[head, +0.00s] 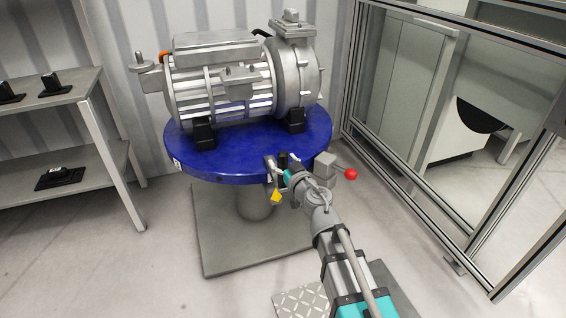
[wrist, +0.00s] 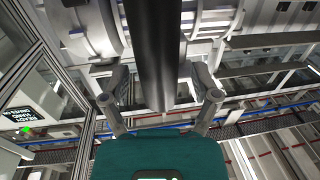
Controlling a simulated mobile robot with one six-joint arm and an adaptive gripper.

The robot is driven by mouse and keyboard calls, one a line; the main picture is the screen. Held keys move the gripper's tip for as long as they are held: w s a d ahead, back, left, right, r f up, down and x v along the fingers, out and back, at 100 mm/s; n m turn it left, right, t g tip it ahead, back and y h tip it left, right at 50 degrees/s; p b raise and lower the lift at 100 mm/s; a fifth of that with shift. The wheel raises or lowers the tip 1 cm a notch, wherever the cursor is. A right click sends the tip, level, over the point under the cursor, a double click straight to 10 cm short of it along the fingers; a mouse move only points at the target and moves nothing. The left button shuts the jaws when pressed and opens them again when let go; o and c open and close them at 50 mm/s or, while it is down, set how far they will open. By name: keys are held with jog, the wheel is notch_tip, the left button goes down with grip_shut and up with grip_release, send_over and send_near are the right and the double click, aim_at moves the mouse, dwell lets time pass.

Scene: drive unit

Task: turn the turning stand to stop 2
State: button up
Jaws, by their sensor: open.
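The turning stand is a round blue table (head: 225,160) on a grey column (head: 257,205) over a floor plate. It carries a large grey motor (head: 220,85). A small white label (head: 177,163) is on its left rim; its mark is too small to read. A yellow pointer (head: 276,196) shows below the front rim. My gripper (head: 283,162) is at the front rim. In the wrist view my gripper (wrist: 160,88) is open, with a dark upright post (wrist: 155,45) between its fingers. I cannot tell whether either finger touches it.
A grey box (head: 325,168) with a red-knobbed lever (head: 351,174) sits just right of my gripper. A shelf (head: 75,95) with black parts stands at the left. A framed glass fence (head: 440,110) closes the right. Floor at the front left is clear.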

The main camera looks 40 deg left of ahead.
jog(key=shift+d, duration=0.1)
jog(key=v, duration=0.7)
dwell(0.4)
jog(key=shift+s+d, duration=0.1)
jog(key=shift+d, duration=0.05)
dwell(0.3)
